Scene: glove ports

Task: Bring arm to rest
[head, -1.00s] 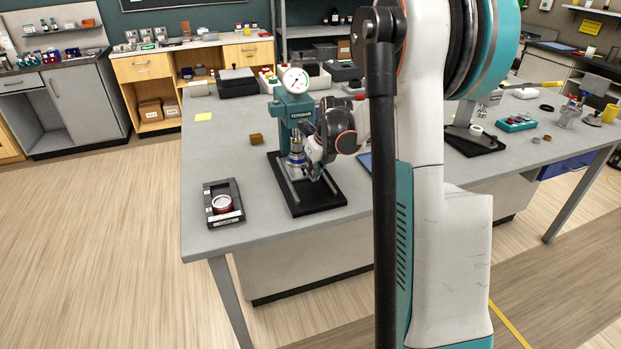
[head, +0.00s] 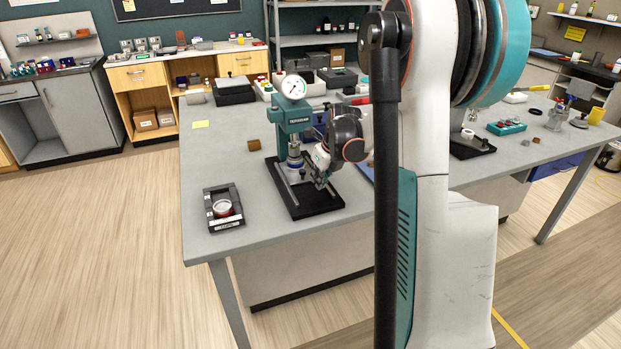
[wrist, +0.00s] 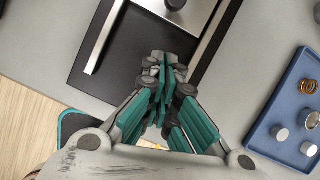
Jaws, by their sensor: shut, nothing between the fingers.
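My gripper (head: 322,178) is at the right side of the teal press with a round dial (head: 294,112), above its black base (head: 303,201). In the wrist view my gripper (wrist: 164,64) has its teal fingers together, with nothing seen between them. Below it lies the black base (wrist: 137,60) with a metal rail and part of a metal plate. Whether the fingertips touch the base cannot be told. My arm rises on the right in the head view and hides part of the table.
A black holder (head: 223,206) with a round white-topped piece stands at the table's front left. A small brown block (head: 254,145) and a yellow note (head: 201,124) lie behind it. A blue tray (wrist: 297,118) with several metal parts lies right of the base. The table's left part is mostly clear.

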